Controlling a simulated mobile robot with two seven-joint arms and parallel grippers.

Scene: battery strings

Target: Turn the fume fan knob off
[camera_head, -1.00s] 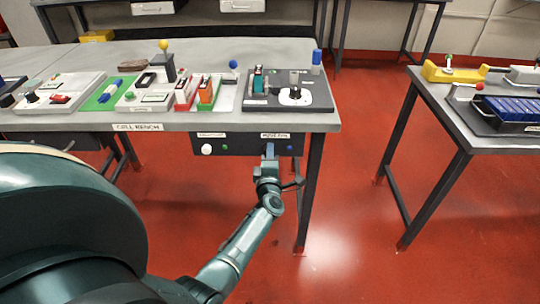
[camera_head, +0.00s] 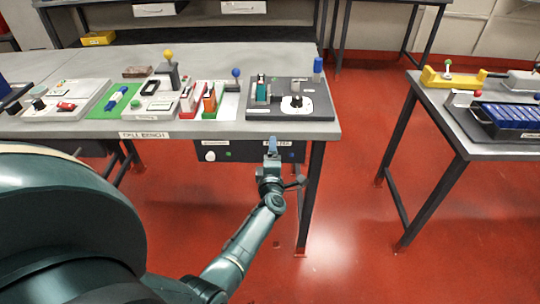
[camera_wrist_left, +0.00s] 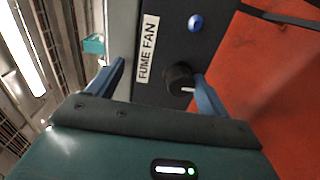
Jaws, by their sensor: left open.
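The fume fan knob (camera_wrist_left: 180,78) is a black round knob with a white mark, on a dark panel beside a white label (camera_wrist_left: 147,50) reading FUME FAN. In the left wrist view, my left gripper (camera_wrist_left: 159,72) is open, with its blue fingers on either side of the knob. The knob is much closer to the right-hand finger; I cannot tell whether they touch. In the head view, my left gripper (camera_head: 272,147) is in front of the panel (camera_head: 240,152) under the bench edge and hides the knob. My right gripper is not in view.
A blue round light or button (camera_wrist_left: 195,22) is on the panel near the knob. The bench (camera_head: 150,129) above carries several devices, including a dark unit with a dial (camera_head: 297,102). A second table (camera_head: 462,140) stands at the right, with open red floor (camera_head: 350,190) between.

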